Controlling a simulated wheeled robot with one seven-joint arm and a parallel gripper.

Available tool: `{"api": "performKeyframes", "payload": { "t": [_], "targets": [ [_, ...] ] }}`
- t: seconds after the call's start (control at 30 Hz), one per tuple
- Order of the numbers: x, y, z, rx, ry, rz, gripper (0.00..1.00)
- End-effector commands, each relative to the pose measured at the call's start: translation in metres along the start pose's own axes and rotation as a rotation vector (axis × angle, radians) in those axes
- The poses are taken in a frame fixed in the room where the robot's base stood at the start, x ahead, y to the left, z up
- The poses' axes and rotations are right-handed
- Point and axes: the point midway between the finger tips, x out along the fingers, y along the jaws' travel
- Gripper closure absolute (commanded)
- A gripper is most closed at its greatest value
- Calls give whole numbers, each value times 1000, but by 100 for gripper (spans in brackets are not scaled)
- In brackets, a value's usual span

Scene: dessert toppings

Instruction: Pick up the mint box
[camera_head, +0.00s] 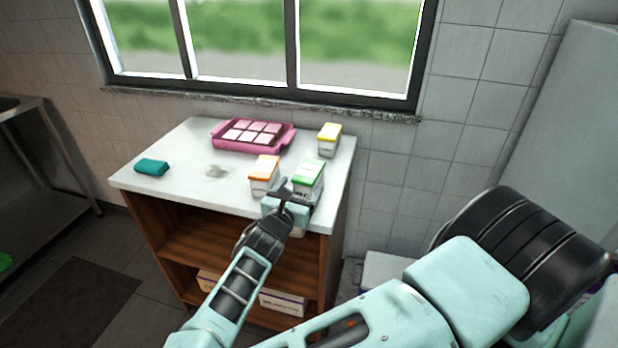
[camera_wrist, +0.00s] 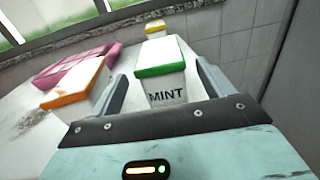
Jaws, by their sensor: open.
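The mint box (camera_head: 307,178) is white with a green top and stands upright near the right front of the white counter. In the wrist view the mint box (camera_wrist: 161,75) shows the word MINT on its front. My gripper (camera_head: 285,190) is at the counter's front edge, close to the box. In the wrist view my gripper (camera_wrist: 160,85) is open, with one finger on each side of the mint box. I cannot tell whether either finger touches it.
An orange-topped box (camera_head: 264,174) stands just left of the mint box. A yellow-topped box (camera_head: 329,139) stands behind it. A pink tray (camera_head: 218,133) with pale squares is at the back. A teal item (camera_head: 151,167) lies at the left. The counter's left middle is mostly free.

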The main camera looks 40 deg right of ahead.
Motion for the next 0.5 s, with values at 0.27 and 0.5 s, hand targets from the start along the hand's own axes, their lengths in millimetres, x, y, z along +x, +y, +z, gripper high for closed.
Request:
{"api": "performKeyframes", "payload": {
  "t": [0.27, 0.5],
  "targets": [
    [23, -1, 3, -1, -1, -2, 20],
    [56, -2, 3, -1, 0, -1, 20]
  ]
}}
